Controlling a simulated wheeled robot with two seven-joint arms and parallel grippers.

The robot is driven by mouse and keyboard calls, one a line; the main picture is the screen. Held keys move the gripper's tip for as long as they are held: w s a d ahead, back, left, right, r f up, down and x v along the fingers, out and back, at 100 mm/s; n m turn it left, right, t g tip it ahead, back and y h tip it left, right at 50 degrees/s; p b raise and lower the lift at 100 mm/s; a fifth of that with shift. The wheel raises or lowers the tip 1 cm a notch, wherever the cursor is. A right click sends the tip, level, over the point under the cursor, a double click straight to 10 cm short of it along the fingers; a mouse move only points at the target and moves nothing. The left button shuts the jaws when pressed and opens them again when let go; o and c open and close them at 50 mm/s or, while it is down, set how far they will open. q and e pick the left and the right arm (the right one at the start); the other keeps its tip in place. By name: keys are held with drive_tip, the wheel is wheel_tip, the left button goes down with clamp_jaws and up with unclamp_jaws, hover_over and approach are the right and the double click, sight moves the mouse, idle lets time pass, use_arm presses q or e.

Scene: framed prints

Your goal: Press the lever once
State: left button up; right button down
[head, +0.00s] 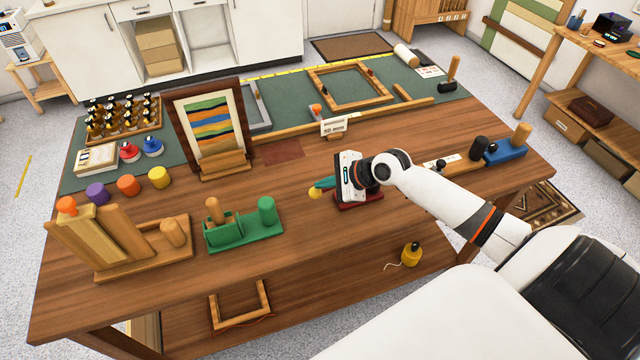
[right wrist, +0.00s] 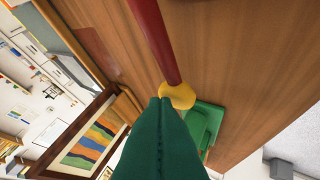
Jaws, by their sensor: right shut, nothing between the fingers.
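The lever shows in the right wrist view as a red rod (right wrist: 154,38) ending in a round yellow knob (right wrist: 177,96). In the head view the yellow knob (head: 314,193) pokes out left of my right gripper (head: 324,183), and the lever's dark red base (head: 358,202) sits on the table, mostly hidden beneath my wrist. My right gripper's green fingers (right wrist: 160,103) are shut with nothing between them. Their tips are right beside the knob and overlap its edge in the wrist view; I cannot tell whether they touch. My left gripper is not in view.
On the wooden table (head: 300,240), a green block holder (head: 245,232) and a wooden stand (head: 150,258) are at left. A framed striped print (head: 208,128) stands behind. A blue fixture (head: 505,150) is at right. Bare wood lies in front of the lever.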

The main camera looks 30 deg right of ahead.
drive_tip(key=shift+f, duration=0.55)
idle(0.8)
wheel_tip(320, 180, up, 4)
drive_tip(key=p, duration=0.5)
drive_tip(key=shift+d+f, duration=0.1)
drive_tip(key=shift+d, duration=0.05)
idle(0.4)
drive_tip(key=r+p, duration=0.5)
drive_tip(key=p, duration=0.1)
drive_tip(key=shift+d, duration=0.2)
idle(0.3)
drive_tip(key=shift+s+a, duration=0.1)
idle(0.4)
